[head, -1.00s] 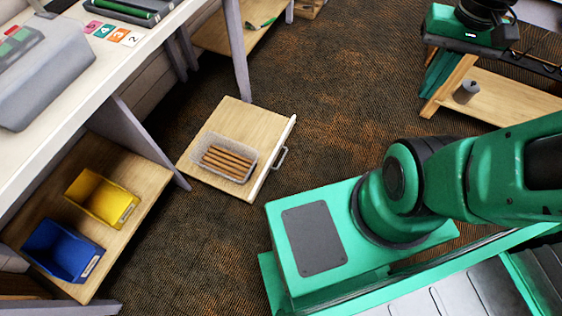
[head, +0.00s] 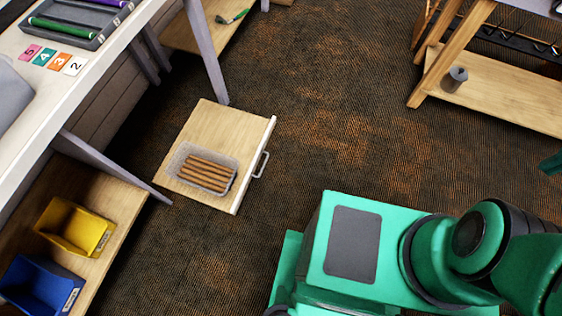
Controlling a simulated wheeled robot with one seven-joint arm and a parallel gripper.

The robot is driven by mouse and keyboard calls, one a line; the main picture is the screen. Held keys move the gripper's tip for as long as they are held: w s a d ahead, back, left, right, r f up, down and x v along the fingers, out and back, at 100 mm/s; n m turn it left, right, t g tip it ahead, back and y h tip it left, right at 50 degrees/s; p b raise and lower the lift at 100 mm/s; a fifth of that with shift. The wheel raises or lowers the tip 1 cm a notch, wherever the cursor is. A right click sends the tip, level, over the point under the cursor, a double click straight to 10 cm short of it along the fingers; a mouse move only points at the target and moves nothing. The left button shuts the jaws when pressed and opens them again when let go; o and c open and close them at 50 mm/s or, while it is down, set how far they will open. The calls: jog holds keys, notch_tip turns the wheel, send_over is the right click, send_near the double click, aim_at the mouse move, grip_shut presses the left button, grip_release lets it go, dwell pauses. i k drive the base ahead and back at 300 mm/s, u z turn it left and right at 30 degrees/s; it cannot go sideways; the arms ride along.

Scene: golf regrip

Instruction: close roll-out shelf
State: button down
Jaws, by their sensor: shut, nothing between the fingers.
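The roll-out shelf (head: 212,130) is a light wood board pulled out from under the bench on the left, over the carpet. Its pale front edge (head: 256,163) has a grey metal handle (head: 262,165) facing right. A clear tray (head: 176,160) with several brown sticks (head: 207,172) rests on the shelf. My gripper is outside the head view; only my green base and part of my arm show at the lower right, apart from the shelf.
A yellow bin (head: 75,226) and a blue bin (head: 40,285) sit on the bench's lower shelf. Grey bench legs (head: 203,45) flank the roll-out shelf. Carpet (head: 330,120) is clear right of the handle. A wooden rack (head: 490,88) holding a grey cup (head: 454,79) stands at upper right.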

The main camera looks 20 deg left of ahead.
aim_at(244, 136)
jog(key=z, duration=1.05)
jog(key=k, duration=1.25)
jog(key=u, duration=2)
jog(key=i, duration=1.05)
